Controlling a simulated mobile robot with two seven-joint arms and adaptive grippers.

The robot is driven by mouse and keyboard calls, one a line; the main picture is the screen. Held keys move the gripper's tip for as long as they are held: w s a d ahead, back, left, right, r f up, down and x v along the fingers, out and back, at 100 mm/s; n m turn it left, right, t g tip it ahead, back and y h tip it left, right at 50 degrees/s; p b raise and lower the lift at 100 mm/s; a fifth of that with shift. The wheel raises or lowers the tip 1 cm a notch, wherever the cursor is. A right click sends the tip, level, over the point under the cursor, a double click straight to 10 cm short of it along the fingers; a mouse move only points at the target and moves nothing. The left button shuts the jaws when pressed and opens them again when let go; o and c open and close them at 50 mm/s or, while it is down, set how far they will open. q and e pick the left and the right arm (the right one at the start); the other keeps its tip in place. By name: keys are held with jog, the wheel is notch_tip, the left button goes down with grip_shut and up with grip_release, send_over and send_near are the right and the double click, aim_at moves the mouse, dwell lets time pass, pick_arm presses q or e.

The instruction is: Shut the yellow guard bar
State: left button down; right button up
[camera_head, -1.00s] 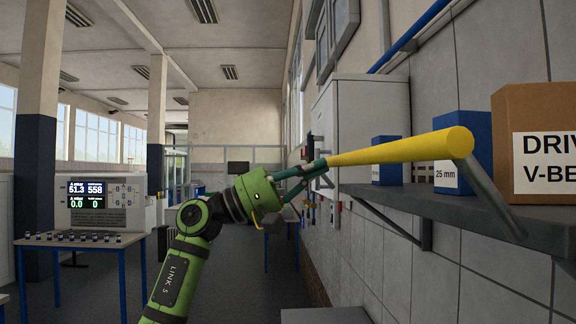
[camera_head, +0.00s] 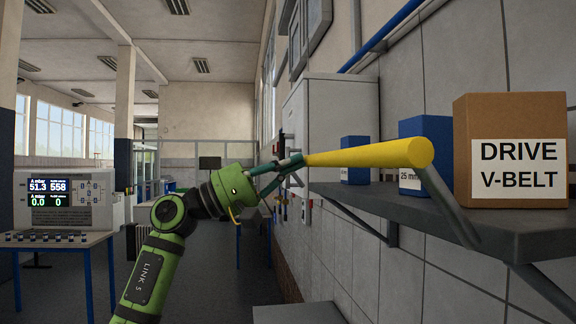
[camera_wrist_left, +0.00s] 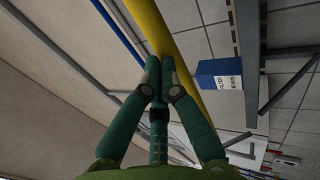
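The yellow guard bar (camera_head: 370,155) shows in the head view as a thick round bar, its near end in front of the shelf and its far end at my left gripper. A grey arm (camera_head: 447,207) hangs from the near end. My left gripper (camera_head: 298,159) is at the bar's far end. In the left wrist view its fingertips (camera_wrist_left: 160,72) are together with almost no gap, and the bar (camera_wrist_left: 150,25) passes behind them. The fingers do not straddle it. I cannot tell whether they touch it. My right gripper is not in view.
A grey wall shelf (camera_head: 525,226) holds a cardboard drive-belt box (camera_head: 510,130) and two blue boxes (camera_head: 355,160), close behind the bar. A blue-legged table (camera_head: 60,240) with a test unit stands at left. Floor between is open.

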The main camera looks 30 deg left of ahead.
pick_arm(q)
jog(key=shift+r, duration=0.15)
jog(key=w+d+r+p, duration=0.2)
jog(key=d+r+p, duration=0.1)
jog(key=shift+w+d+r, duration=0.15)
jog(key=shift+w+r, duration=0.05)
jog(key=shift+x, duration=0.8)
jog(key=shift+f, duration=0.1)
